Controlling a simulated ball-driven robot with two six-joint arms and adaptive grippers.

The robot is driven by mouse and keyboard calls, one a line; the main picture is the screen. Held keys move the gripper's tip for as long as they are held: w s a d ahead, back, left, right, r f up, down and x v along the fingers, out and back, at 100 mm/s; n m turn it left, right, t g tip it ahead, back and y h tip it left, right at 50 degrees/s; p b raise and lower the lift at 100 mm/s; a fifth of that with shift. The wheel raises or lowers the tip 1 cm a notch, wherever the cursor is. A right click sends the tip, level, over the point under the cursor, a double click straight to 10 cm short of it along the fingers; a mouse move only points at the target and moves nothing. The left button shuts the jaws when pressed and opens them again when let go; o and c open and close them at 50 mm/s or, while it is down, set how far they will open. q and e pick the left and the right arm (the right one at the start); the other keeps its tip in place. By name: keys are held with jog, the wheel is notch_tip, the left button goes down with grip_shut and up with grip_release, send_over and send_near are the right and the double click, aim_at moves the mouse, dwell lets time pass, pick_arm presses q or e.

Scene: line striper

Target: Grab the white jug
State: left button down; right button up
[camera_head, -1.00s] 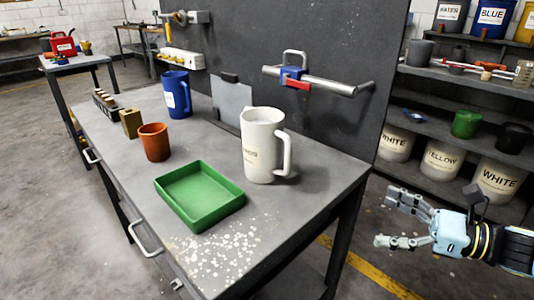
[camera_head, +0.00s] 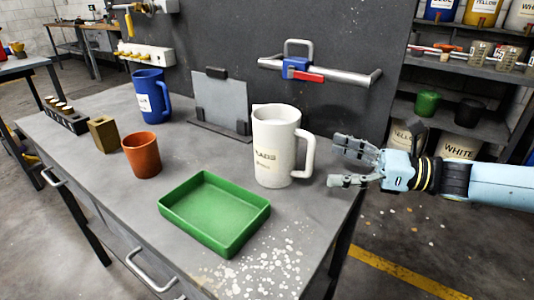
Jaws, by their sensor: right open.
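The white jug (camera_head: 274,148) stands upright on the grey workbench (camera_head: 333,222), near its right end, with its handle turned to the right. Dark lettering shows on its front. My right gripper (camera_head: 338,164) is open and empty, with its fingers pointing left, just to the right of the jug's handle. A small gap shows between the fingertips and the handle. My left gripper is not in view.
A green tray (camera_head: 165,201) lies in front of the jug. An orange cup (camera_head: 141,155), a blue jug (camera_head: 151,96) and a brass block (camera_head: 103,134) stand to the left. A dark panel with a metal bar (camera_head: 340,80) rises behind. White paint spots mark the front bench top.

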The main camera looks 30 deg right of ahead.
aim_at(295, 154)
jog(key=b+x, duration=0.3)
jog(key=shift+w+a+f, duration=0.2)
jog(key=shift+f, duration=0.15)
jog(key=shift+w+a+r, duration=0.1)
jog(key=shift+w+a, duration=0.15)
jog(key=shift+w, duration=0.05)
jog(key=b+x, duration=0.2)
jog(key=x, duration=0.3)
jog(key=shift+w+d, duration=0.1)
jog(key=shift+w, duration=0.2)
jog(key=c, duration=1.7)
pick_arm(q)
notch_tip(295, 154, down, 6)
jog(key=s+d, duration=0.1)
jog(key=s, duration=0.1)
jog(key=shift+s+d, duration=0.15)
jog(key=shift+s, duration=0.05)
pick_arm(e)
jog(key=shift+r, duration=0.1)
jog(key=shift+c, duration=0.2)
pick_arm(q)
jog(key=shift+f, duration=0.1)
pick_arm(e)
jog(key=shift+r, duration=0.1)
